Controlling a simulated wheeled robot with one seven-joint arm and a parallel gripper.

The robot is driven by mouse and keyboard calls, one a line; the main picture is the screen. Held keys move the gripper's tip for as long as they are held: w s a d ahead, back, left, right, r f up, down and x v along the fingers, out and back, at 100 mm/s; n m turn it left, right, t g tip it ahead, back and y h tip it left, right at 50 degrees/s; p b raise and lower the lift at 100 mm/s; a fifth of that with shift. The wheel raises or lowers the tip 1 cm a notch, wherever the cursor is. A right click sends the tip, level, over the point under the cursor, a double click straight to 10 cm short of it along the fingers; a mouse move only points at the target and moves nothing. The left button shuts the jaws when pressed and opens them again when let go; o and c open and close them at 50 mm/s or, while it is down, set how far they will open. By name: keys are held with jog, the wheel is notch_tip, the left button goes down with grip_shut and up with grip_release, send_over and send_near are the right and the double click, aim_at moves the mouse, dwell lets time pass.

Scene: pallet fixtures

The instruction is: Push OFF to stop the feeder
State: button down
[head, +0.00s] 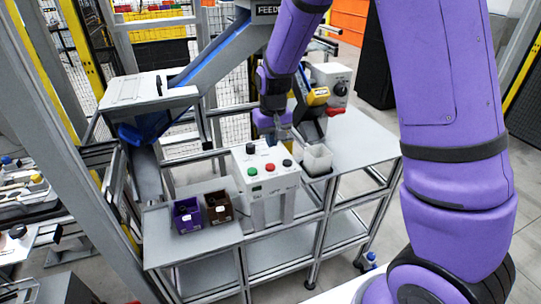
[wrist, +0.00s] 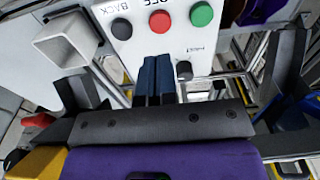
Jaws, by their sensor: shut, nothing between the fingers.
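The white control box (head: 267,172) stands on the grey table with a green button (head: 253,172), a red button (head: 270,168), a black button (head: 287,163) and a black knob (head: 251,149). In the wrist view the panel is upside down; the red button (wrist: 160,20), partly labelled OFF, sits between the black BACK button (wrist: 122,28) and the green one (wrist: 201,14). My gripper (wrist: 156,60) is shut and empty, its dark blue fingertips just short of the red button in the picture. Whether they touch the panel I cannot tell. My gripper (head: 284,132) is behind the box in the head view.
A white square cup (head: 317,160) stands right of the box. Purple (head: 187,215) and brown (head: 219,207) bins stand left of it. A grey box with a black knob (head: 339,88) is behind my gripper. The feeder chute (head: 222,50) rises at the back.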

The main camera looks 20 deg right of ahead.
jog(key=shift+s+r, duration=0.1)
jog(key=shift+r, duration=2.35)
jog(key=s+d+r+t, duration=0.2)
jog(key=s+d+r, duration=0.2)
jog(key=s+r, duration=0.95)
jog(key=s+d+r+t, duration=0.1)
jog(key=s+r, duration=0.1)
jog(key=s, duration=0.6)
jog(key=s+r+t, duration=0.1)
jog(key=s+r, duration=0.2)
jog(key=s, duration=0.4)
jog(key=shift+s+d, duration=0.35)
jog(key=shift+s, duration=0.05)
jog(key=shift+d, duration=0.1)
